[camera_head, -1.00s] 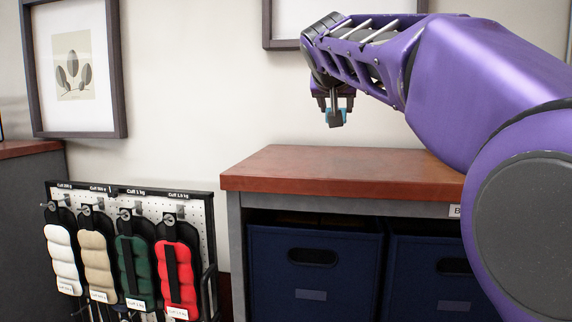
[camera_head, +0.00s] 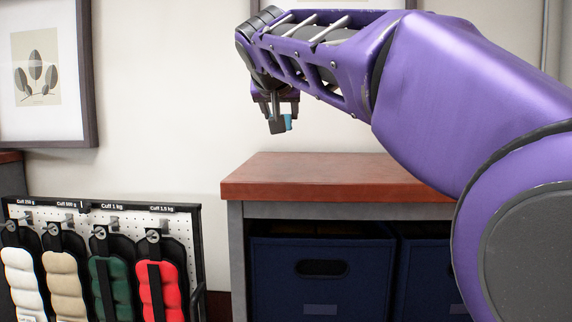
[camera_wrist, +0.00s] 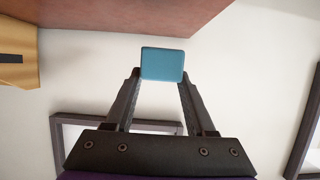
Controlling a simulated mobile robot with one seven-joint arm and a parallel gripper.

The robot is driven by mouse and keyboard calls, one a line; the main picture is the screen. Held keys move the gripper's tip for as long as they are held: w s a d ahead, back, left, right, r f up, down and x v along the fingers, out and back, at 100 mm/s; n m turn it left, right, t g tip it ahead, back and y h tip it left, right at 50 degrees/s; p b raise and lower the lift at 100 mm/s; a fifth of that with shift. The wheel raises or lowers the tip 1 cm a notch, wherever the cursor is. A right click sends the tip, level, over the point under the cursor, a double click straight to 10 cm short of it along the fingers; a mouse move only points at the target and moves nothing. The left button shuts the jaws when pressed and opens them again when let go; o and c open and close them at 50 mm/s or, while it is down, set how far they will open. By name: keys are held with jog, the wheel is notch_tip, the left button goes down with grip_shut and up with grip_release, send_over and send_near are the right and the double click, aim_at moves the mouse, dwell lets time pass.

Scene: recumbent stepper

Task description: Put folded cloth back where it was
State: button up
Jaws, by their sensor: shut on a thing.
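The folded cloth (camera_wrist: 162,64) is a small light-blue block in the wrist view, held between the fingertips of my gripper (camera_wrist: 161,78). In the head view my gripper (camera_head: 278,124) hangs from the purple arm, in front of the pale wall and above the left end of the wooden cabinet top (camera_head: 310,175). A sliver of the blue cloth (camera_head: 288,122) shows beside the dark finger. The cloth is held in the air, apart from the cabinet top. The visible part of the cabinet top is bare.
Dark blue fabric bins (camera_head: 322,270) sit under the cabinet top. A rack of weight cuffs (camera_head: 100,250) stands at lower left. A framed leaf picture (camera_head: 45,75) hangs at upper left. A yellowish object (camera_wrist: 18,55) shows at the left of the wrist view.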

aim_at(281, 170)
notch_tip(281, 170, down, 8)
jog(key=shift+r+b, duration=0.1)
jog(key=shift+b, duration=0.9)
jog(key=shift+f+b, duration=0.35)
jog(key=o, duration=1.3)
jog(key=shift+r, duration=0.1)
